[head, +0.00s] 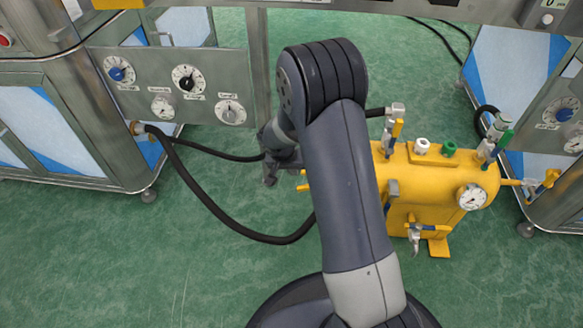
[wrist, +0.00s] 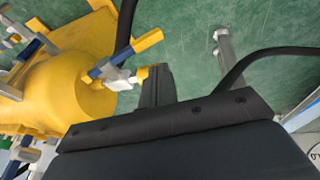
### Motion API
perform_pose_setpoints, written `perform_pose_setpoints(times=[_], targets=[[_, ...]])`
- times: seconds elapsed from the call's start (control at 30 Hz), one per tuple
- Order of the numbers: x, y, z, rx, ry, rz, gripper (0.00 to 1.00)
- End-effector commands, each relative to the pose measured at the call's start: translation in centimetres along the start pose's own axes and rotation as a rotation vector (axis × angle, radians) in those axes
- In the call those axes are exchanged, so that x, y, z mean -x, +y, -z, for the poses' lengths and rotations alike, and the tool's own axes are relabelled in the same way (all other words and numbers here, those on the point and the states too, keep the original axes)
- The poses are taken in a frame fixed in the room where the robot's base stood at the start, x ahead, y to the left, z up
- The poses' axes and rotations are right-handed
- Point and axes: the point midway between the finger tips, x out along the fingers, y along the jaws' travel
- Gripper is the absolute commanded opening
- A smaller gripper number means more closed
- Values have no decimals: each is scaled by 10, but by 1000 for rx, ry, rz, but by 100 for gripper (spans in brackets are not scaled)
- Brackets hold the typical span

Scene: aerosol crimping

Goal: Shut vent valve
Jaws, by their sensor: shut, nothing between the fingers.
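The yellow tank (head: 430,180) stands on the floor right of my arm, with several small valves on it. In the wrist view, the end of the tank (wrist: 75,85) carries a silver valve (wrist: 115,80) with a blue and yellow lever (wrist: 125,55) slanting up to the right. I cannot tell from markings which valve is the vent valve. My gripper (wrist: 156,85) is shut and empty, with its dark tip close beside this valve's yellow outlet; contact cannot be told. In the head view my gripper (head: 270,178) is left of the tank, and my arm hides that tank end.
A black hose (head: 225,225) loops across the floor from the left cabinet (head: 110,140) and passes behind my arm. A panel with gauges (head: 187,80) stands at upper left. Another cabinet (head: 550,130) is close on the right. Green floor is clear at lower left.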

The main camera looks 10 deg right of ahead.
Motion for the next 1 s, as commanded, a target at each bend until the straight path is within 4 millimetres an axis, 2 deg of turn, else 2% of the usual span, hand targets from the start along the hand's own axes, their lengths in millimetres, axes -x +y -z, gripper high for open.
perform_pose_setpoints(times=[0.03,0.1,0.33,0.5,1.0], targets=[[-18,0,-2,0,-3,-2,0],[-32,0,-2,-1,-2,-1,0],[-64,9,-8,-1,-1,-1,0],[-72,12,-10,-1,0,0,0],[-72,12,-11,5,0,-11,0]])
